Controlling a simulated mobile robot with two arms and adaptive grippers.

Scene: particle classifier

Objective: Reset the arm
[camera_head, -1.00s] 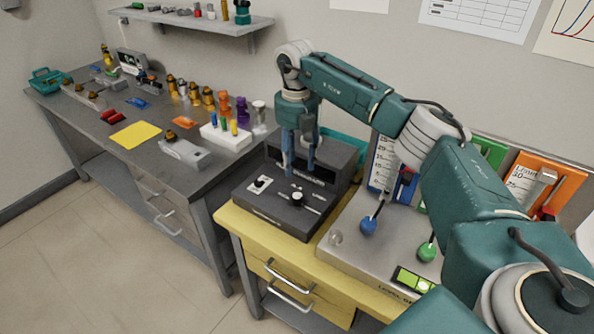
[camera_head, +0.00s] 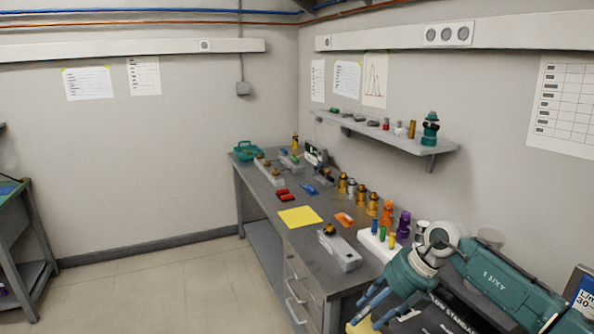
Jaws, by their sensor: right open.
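My right arm (camera_head: 505,280) comes in from the lower right, with teal links and a pale wrist joint. My right gripper (camera_head: 372,308) shows at the bottom right, its blue-grey fingers spread, with nothing seen between them. It points down and to the left in the picture. Behind it is a black device (camera_head: 450,307) with white lettering, mostly hidden by the arm and cut by the frame. My left gripper is not in view.
A grey bench (camera_head: 300,257) holds a yellow sheet (camera_head: 300,217), a grey block (camera_head: 341,251), brass pieces, and a white rack (camera_head: 378,247) of coloured pieces close to my right gripper. A wall shelf (camera_head: 405,143) hangs above. The floor (camera_head: 180,290) at left is clear.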

